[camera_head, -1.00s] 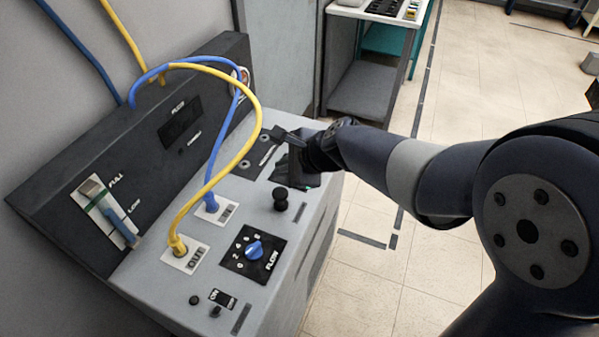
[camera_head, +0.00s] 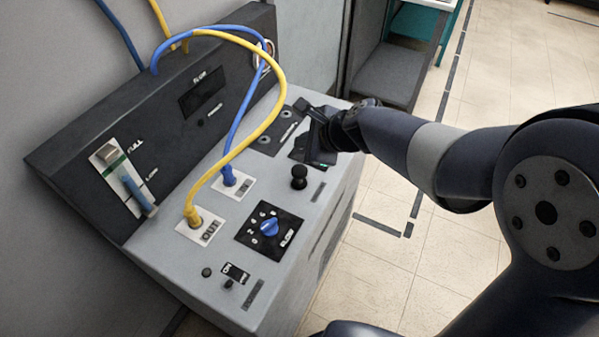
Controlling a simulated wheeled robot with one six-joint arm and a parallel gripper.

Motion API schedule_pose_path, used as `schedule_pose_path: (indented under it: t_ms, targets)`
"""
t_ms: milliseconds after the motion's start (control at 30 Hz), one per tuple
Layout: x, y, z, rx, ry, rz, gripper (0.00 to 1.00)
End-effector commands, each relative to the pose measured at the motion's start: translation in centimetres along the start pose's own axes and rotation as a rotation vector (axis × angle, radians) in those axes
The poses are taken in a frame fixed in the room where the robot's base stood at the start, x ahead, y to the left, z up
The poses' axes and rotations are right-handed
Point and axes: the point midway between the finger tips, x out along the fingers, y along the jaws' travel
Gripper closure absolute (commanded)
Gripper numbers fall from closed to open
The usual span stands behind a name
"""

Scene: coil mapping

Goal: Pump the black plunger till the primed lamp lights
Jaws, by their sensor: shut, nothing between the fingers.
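A blue flow dial (camera_head: 269,228) and small switches (camera_head: 228,284) are at the near end. A yellow hose (camera_head: 252,138) and a blue hose (camera_head: 236,128) arch above the console. A FULL/LOW gauge (camera_head: 123,178) is at left. Floor to the right is open.

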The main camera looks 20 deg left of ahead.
Motion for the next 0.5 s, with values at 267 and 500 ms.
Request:
schedule_pose_path:
  t_ms: [267,500]
  targets:
    - [3.0,2.2,-2.2,0.000,0.000,0.000,1.00]
    - [4.4,3.2,-3.2,0.001,0.000,0.000,1.00]
